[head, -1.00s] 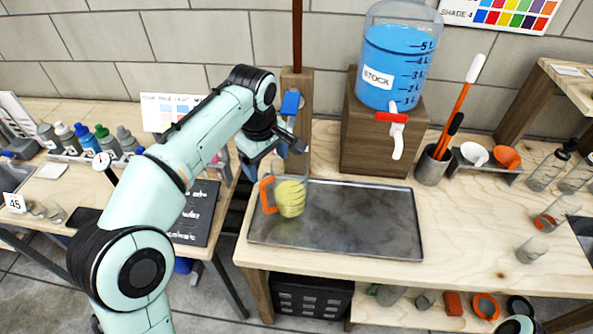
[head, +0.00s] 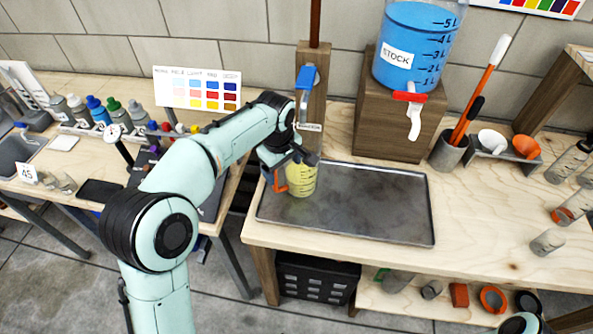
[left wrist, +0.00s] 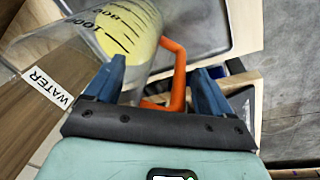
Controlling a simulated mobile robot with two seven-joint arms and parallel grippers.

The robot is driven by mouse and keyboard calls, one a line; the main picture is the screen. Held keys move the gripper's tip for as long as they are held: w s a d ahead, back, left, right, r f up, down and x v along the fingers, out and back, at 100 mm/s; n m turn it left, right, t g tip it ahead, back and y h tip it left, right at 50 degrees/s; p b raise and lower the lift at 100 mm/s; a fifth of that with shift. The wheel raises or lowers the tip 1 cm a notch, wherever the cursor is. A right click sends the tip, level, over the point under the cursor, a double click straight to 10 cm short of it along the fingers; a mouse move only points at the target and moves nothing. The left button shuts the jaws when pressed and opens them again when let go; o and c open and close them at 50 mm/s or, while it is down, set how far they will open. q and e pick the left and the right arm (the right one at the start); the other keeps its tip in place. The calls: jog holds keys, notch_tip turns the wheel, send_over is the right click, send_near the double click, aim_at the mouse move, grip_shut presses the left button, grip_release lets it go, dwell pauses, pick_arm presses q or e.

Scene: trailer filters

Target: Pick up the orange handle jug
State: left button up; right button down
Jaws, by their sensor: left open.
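The orange handle jug (head: 303,179) is a clear measuring jug with yellow content and black markings, standing on the left end of the metal tray (head: 390,237). In the left wrist view the jug (left wrist: 132,30) shows its orange handle (left wrist: 178,75) between the two blue fingers. My left gripper (head: 277,178) is at the jug's left side, around the handle. In the left wrist view the gripper (left wrist: 158,82) is open, with space between each finger and the handle. My right gripper is not in view.
A blue stock tank (head: 413,50) with a red-handled tap stands on a wooden block behind the tray. A wooden post (head: 312,100) with a blue lever stands behind the jug. A grey cup (head: 447,155) holds tools at right. The tray is otherwise clear.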

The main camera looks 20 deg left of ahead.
pick_arm(q)
jog(key=shift+w+f, duration=0.1)
jog(key=shift+f, duration=0.35)
grip_shut()
jog(key=shift+r, duration=0.15)
jog(key=shift+r, duration=0.15)
